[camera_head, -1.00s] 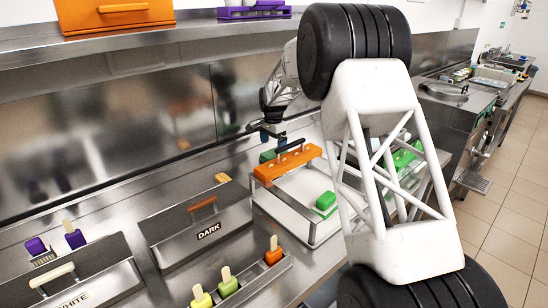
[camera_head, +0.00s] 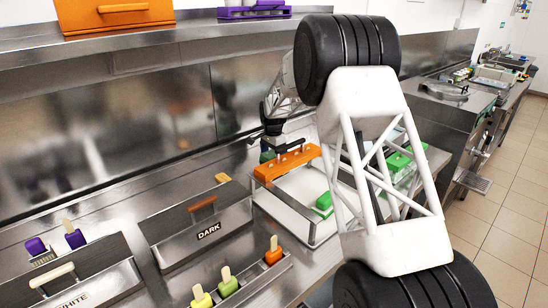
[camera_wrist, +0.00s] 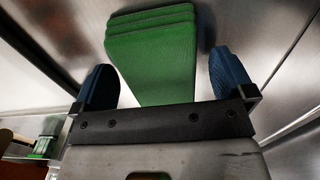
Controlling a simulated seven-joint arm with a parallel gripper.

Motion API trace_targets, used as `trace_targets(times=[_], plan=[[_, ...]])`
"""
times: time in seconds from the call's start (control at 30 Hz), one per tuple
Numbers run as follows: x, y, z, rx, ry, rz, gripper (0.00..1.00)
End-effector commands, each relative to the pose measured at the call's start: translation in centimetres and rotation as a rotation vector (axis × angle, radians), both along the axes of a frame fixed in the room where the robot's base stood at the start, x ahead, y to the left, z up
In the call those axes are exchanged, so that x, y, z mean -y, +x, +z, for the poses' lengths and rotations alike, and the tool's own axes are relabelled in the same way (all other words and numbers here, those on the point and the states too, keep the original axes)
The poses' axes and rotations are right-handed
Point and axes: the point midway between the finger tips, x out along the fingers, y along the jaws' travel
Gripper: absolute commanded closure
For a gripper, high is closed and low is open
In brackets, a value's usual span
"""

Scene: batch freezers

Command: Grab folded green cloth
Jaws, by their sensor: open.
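The folded green cloth (camera_wrist: 152,50) fills the space ahead of my gripper in the wrist view, with its stacked layers at the far end. It lies on a shiny metal surface. My gripper (camera_wrist: 161,82) is open, with one blue fingertip on each side of the cloth and gaps visible beside it. In the head view, my gripper (camera_head: 273,141) is low at the back of the counter, behind the orange bar. A small dark green patch (camera_head: 266,156) shows just below it there, mostly hidden. I cannot tell whether the fingers touch the cloth.
The orange bar (camera_head: 287,164) spans a clear-sided tray frame in front of my gripper. A green block (camera_head: 324,201) sits inside. A steel bin marked DARK (camera_head: 204,229) stands to the left. The steel back wall (camera_head: 160,113) is close behind my gripper.

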Motion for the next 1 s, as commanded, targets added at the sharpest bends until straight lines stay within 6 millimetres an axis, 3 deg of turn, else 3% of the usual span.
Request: trace_targets(times=[0.3, 0.67, 1.0], plan=[[0.00, 0.00, 0.02, 0.000, 0.000, 0.000, 0.00], [0.00, 0.00, 0.04, 0.000, 0.000, 0.000, 0.51], [-0.01, 0.02, 0.40, 0.001, 0.000, 0.000, 0.52]])
